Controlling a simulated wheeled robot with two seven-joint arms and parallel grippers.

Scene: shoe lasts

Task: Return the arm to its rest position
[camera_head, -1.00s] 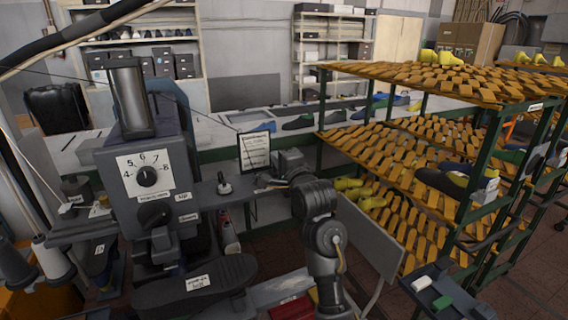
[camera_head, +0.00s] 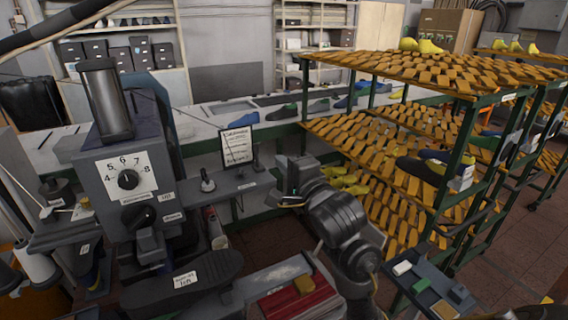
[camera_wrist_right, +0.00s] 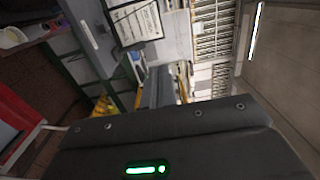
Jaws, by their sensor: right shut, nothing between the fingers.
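My right arm (camera_head: 338,220) rises from the bottom middle of the head view and bends left at a dark wrist. My right gripper (camera_head: 285,202) points left, beside the grey machine's shelf and in front of the rack. It is shut and holds nothing. In the right wrist view the dark gripper body with a green light fills the lower part, and the fingers (camera_wrist_right: 162,88) show small beyond it. My left arm and gripper are not in view.
A grey machine (camera_head: 128,150) with a numbered dial stands at left. A framed sheet (camera_head: 237,147) stands behind the gripper. A rack (camera_head: 462,150) with slatted orange shelves and shoe lasts is close on the right. A red box (camera_head: 300,300) and a small tray (camera_head: 425,290) lie low in front.

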